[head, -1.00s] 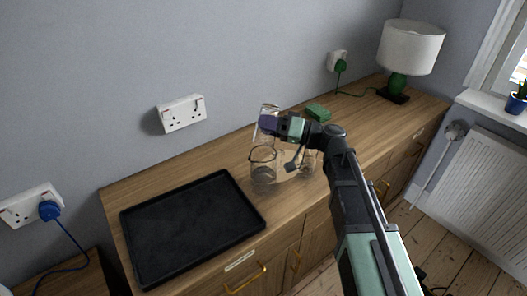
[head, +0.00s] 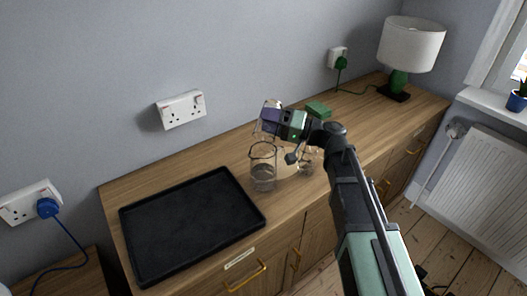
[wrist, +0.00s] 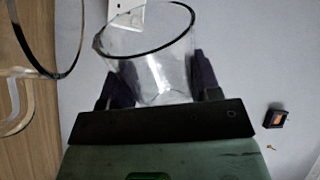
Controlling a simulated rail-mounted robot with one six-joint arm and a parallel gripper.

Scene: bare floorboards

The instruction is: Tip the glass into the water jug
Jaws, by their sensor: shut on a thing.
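My gripper (head: 275,119) is shut on a clear glass. In the wrist view the glass (wrist: 150,58) sits between the dark fingers, its dark-edged mouth facing the top of the picture. The counter runs up the left side there, so my wrist is rolled and the glass looks tipped over. I cannot tell how much water it holds. The clear jug (head: 263,172) stands upright on the counter, below and slightly left of my gripper, with liquid low inside. A jug rim (wrist: 45,60) shows at the left of the wrist view, apart from the glass.
Another clear vessel (head: 307,165) stands right of the jug, partly hidden by my arm. A black tray (head: 190,225) lies on the left of the counter. A green block (head: 318,110) lies behind my gripper, and a lamp (head: 410,45) stands far right. Wall sockets (head: 181,110) are behind.

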